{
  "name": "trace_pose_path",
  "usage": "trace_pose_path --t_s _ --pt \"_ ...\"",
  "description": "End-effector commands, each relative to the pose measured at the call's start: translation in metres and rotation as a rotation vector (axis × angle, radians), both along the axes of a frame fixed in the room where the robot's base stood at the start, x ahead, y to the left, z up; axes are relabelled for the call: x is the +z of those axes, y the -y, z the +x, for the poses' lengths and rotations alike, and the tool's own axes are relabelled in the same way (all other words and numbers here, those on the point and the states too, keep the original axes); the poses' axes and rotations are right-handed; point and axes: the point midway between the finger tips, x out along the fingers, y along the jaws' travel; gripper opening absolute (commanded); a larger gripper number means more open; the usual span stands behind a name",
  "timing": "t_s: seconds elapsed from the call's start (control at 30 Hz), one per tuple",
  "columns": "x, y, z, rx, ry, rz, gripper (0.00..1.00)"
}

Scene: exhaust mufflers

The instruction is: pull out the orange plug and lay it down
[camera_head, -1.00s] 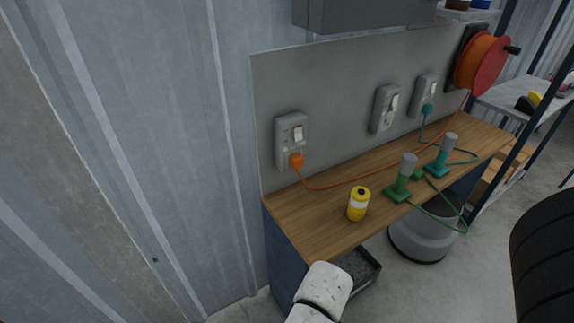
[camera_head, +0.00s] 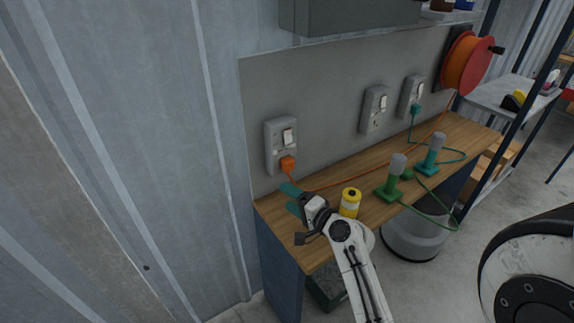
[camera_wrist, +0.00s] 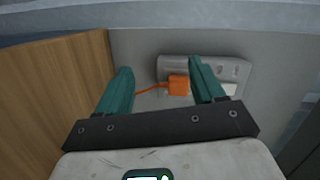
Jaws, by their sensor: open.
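The orange plug (camera_head: 287,166) sits in the lower part of the leftmost wall socket (camera_head: 277,140), with an orange cable running off to the right. In the wrist view the plug (camera_wrist: 179,86) shows ahead of my gripper (camera_wrist: 163,78), between its two teal fingers and closer to the right one. The same socket (camera_wrist: 166,64) lies behind it. My gripper (camera_head: 291,198) is open and empty over the bench's left end, a little below and in front of the plug. I cannot tell the exact gap to it.
The wooden bench (camera_head: 420,158) carries a yellow can (camera_head: 350,203) close to my arm, a green lamp-like tool (camera_head: 392,180) and a teal one (camera_head: 430,157). The orange cable (camera_head: 375,163) runs across to the reel (camera_head: 467,66). Bare wood shows at the bench's left end.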

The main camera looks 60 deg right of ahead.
Motion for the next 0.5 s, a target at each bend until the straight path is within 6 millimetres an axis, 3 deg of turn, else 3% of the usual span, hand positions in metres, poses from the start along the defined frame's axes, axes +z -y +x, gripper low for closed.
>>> trace_pose_path --t_s 0.03,0.1,0.2,0.5 --pt "0.006 0.018 -0.009 -0.058 0.053 0.023 0.68" --pt "0.013 0.035 -0.017 -0.114 0.112 0.049 0.68" --pt "0.018 0.049 -0.026 -0.162 0.163 0.071 0.68" --pt "0.02 0.055 -0.029 -0.181 0.184 0.08 0.68"
